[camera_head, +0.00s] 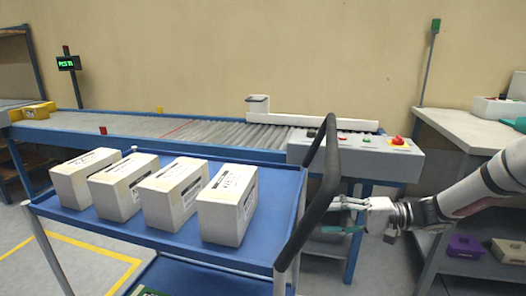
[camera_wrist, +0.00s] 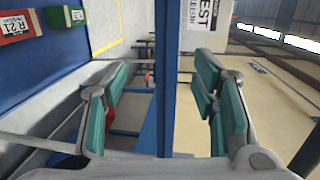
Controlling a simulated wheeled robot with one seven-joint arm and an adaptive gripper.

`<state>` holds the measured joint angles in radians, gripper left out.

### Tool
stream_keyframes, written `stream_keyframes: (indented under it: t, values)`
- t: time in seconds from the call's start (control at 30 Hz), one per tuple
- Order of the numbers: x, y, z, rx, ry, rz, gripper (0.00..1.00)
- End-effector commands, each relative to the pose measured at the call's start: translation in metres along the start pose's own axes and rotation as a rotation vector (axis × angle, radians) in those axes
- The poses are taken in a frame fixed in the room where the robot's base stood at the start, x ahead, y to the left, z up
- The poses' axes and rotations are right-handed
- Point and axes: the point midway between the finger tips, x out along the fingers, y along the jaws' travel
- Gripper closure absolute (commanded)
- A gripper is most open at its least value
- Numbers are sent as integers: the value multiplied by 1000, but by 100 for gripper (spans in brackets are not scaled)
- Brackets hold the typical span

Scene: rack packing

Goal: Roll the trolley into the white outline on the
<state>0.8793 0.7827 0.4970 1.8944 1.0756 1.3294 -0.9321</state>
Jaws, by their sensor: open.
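The trolley is a blue two-level cart with a blue top tray (camera_head: 165,234) and a black push handle (camera_head: 318,200) at its right end. Several white labelled boxes (camera_head: 228,205) stand in a row on the tray. My gripper (camera_head: 338,212) is just right of the handle, level with its lower part, its teal fingers pointing left. In the wrist view my gripper (camera_wrist: 165,70) is open and sideways. No white outline can be made out on the floor.
A roller conveyor (camera_head: 235,132) runs behind the trolley, with a grey control box (camera_head: 370,158) close behind the handle. A workbench (camera_head: 465,128) stands at right. Yellow lines (camera_head: 90,246) mark the floor at left.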

Motion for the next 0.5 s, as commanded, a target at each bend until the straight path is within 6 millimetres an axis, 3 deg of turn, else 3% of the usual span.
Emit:
stream_keyframes:
  t: [0.2, 0.5]
  values:
    - [29, -16, 58, -8, -153, 320, 47]
    - [29, -34, 128, -68, -225, 740, 47]
